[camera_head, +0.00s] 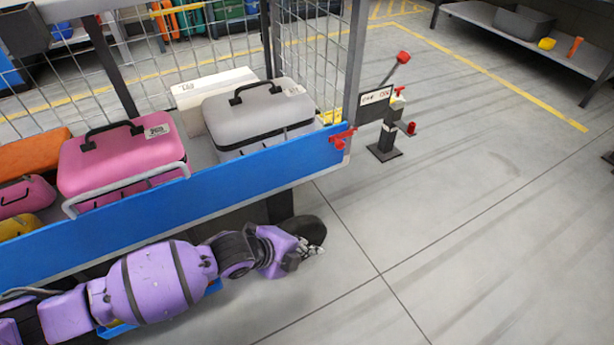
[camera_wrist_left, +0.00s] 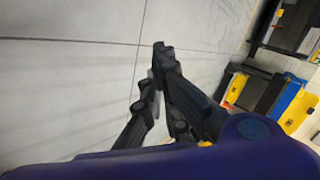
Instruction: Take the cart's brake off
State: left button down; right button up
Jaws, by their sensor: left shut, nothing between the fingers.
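The cart, with a blue side panel (camera_head: 220,190) and wire-mesh walls, stands at the left of the head view. A dark wheel (camera_head: 312,229) shows under its right corner. A red latch-like part (camera_head: 341,138) sits on that corner. Just right of it, a lever with a red knob (camera_head: 403,57) leans up and right beside a small sign (camera_head: 376,96); I cannot tell which red part is the brake. My left gripper (camera_head: 314,251) is low by the wheel, below the cart's edge. In the wrist view its fingers (camera_wrist_left: 157,72) are together and empty. My right gripper is not in view.
The cart carries a pink case (camera_head: 115,160), a grey case (camera_head: 255,110) and other luggage. A dark post (camera_head: 385,148) with red parts stands right of the cart. A shelf (camera_head: 490,18) is at the back right.

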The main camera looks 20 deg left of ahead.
pick_arm(q)
jog(key=s+d+f+n+t, duration=0.1)
jog(key=s+d+f+n, duration=0.2)
jog(key=s+n, duration=0.6)
jog(key=s+a+f+n+g+y, duration=0.1)
jog(key=s+a+n, duration=0.2)
jog(key=s, duration=0.9)
jog(key=s+a+f+n+g+y, duration=0.1)
jog(key=s+a+n, duration=0.3)
jog(key=s, duration=0.9)
jog(key=s+a+f+n+g+y, duration=0.1)
jog(key=s+a+n+y, duration=0.2)
jog(key=s, duration=0.9)
jog(key=shift+s+a+f+n+p, duration=0.25)
jog(key=shift+a+n+p, duration=0.2)
jog(key=shift+a+n, duration=0.35)
jog(key=shift+w+d, duration=0.1)
jog(key=shift+d, duration=0.1)
